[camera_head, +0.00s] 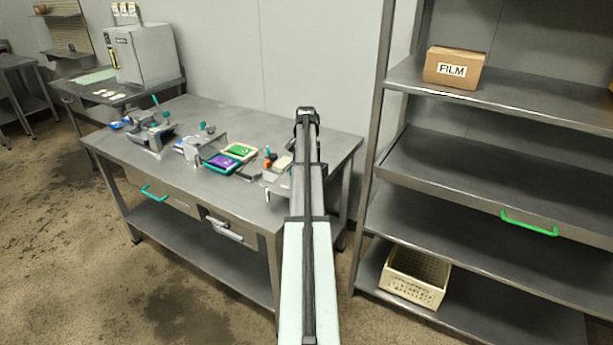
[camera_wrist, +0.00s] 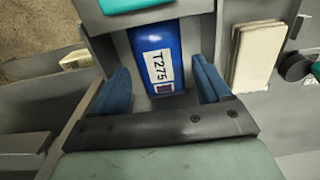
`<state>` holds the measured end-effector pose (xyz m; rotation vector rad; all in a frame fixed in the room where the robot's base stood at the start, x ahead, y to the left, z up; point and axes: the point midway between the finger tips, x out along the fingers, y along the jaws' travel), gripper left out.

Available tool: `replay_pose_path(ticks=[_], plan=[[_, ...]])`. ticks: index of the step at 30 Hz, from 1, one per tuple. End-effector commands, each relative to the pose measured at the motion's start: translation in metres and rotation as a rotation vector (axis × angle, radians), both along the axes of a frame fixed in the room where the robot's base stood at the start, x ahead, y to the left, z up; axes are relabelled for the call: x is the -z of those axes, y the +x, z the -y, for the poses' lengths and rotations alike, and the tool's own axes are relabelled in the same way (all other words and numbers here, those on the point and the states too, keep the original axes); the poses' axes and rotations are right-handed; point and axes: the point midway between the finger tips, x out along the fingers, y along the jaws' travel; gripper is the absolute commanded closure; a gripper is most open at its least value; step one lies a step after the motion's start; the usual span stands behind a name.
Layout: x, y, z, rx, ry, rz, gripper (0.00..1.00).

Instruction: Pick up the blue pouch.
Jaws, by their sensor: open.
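The blue pouch (camera_wrist: 140,38) shows in the wrist view with a white label reading T275. It lies between grey metal surfaces, and its far end runs under a grey and teal part. My gripper (camera_wrist: 161,66) is open, with one blue finger to each side of the pouch's near end. I cannot tell whether the fingers touch it. In the head view my arm reaches over the right end of the steel table (camera_head: 335,143). There the arm hides the fingers, and I cannot make out this pouch with certainty.
In the wrist view, cream flat pieces (camera_wrist: 257,52) stand right of the right finger, and a teal part (camera_wrist: 130,4) is at the top. In the head view, green (camera_head: 240,150) and purple (camera_head: 221,161) trays and small fixtures crowd the table. A steel shelf rack (camera_head: 480,110) stands at right.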

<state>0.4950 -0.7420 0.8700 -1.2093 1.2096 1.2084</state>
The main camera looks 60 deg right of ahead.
Motion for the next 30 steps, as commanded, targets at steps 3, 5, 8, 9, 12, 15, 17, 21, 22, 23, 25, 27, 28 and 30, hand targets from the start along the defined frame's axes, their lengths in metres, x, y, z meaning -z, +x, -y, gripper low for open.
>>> replay_pose_path(ticks=[3, 5, 8, 9, 12, 15, 17, 21, 22, 23, 25, 27, 28, 30], plan=[[0.017, -0.001, 0.003, 0.000, 0.002, -0.001, 0.23], [0.024, -0.001, 0.003, 0.000, 0.001, 0.000, 0.23], [0.029, 0.000, 0.003, 0.000, 0.001, 0.000, 0.23], [0.030, 0.000, 0.003, 0.000, 0.000, 0.000, 0.23], [0.029, 0.000, 0.003, -0.001, 0.000, 0.000, 0.23], [0.029, 0.000, 0.003, -0.001, 0.000, 0.000, 0.27], [0.029, 0.000, 0.003, -0.001, 0.000, 0.000, 0.33], [0.029, 0.000, 0.003, -0.001, 0.000, 0.000, 0.46], [0.029, 0.000, 0.003, -0.001, 0.000, 0.000, 0.49], [0.029, 0.000, 0.003, -0.001, 0.000, 0.000, 0.52], [0.029, 0.000, 0.003, -0.001, 0.000, 0.000, 0.59], [0.029, 0.000, 0.003, -0.001, 0.000, 0.000, 0.66], [0.029, 0.000, 0.003, -0.001, 0.000, 0.000, 0.68], [0.029, 0.000, 0.003, -0.001, 0.000, 0.000, 0.70]])
